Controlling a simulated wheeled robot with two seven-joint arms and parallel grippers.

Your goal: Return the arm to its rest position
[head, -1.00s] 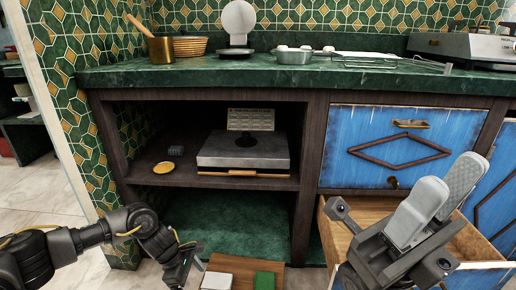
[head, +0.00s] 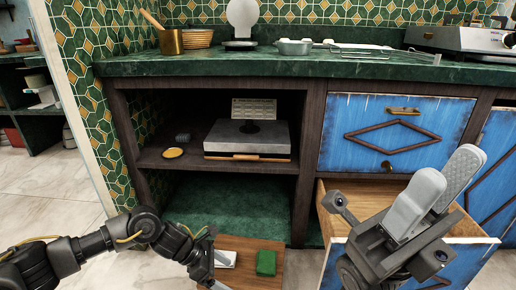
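My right gripper (head: 449,181) is at the lower right, pointing up, in front of the open drawer. Its two light grey fingers stand apart with nothing seen between them, and the rear one shows a textured pad. My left arm (head: 95,245) comes in low from the left, with a bent elbow. My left gripper (head: 213,272) points down at the bottom edge, beside a wooden board (head: 240,246). A white item (head: 225,259) lies on the board, partly behind this gripper. The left fingertips are partly cut off, so their opening is unclear.
The open drawer (head: 335,192) juts out under a blue drawer front (head: 350,165). The cabinet shelf (head: 190,160) holds a grey box-like appliance (head: 245,138) and a yellow disc (head: 173,153). A green block (head: 266,262) lies on the board. The green counter (head: 250,66) runs above. Floor at left is clear.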

